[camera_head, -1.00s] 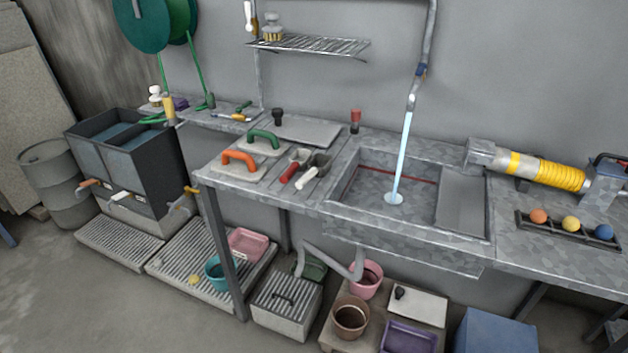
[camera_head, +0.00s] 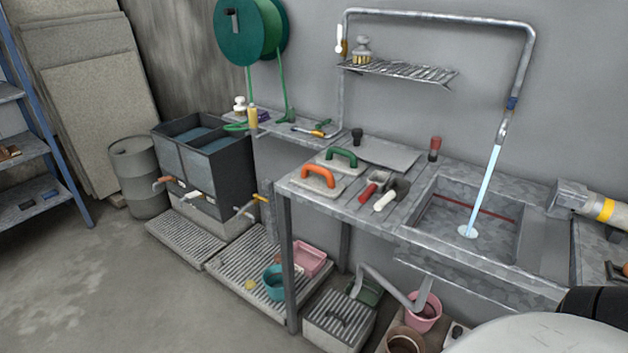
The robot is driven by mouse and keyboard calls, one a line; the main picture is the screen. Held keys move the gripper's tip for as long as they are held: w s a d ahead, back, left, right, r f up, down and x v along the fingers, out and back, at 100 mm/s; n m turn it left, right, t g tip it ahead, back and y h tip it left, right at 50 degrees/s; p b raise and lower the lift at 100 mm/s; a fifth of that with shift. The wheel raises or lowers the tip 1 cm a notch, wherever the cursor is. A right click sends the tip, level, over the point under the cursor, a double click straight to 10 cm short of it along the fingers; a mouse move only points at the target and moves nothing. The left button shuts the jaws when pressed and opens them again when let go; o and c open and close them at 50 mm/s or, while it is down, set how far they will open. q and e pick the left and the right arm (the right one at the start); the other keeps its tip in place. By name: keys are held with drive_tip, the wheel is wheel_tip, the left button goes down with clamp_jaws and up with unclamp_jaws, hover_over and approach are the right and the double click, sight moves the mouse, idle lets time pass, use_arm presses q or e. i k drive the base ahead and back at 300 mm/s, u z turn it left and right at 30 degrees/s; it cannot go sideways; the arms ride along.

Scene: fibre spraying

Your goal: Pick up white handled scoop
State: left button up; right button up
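The white handled scoop (camera_head: 385,200) lies on the metal counter, just left of the sink, with its white handle toward the front edge and its grey scoop end toward the back. A red handled scoop (camera_head: 368,191) lies right beside it on the left. Neither of my grippers shows in the view. A pale rounded part of my own body with a black piece fills the lower right corner and hides the floor and counter there.
The sink (camera_head: 410,222) has water running into it. Trowels with an orange handle (camera_head: 318,175) and a green handle (camera_head: 341,155) lie left of the scoops. Buckets, including a pink one (camera_head: 424,320), stand under the counter. The floor (camera_head: 150,300) at the lower left is open.

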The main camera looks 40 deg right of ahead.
sight(390, 197)
drive_tip(key=u, duration=0.1)
drive_tip(key=i, duration=0.9)
drive_tip(key=z, duration=1.6)
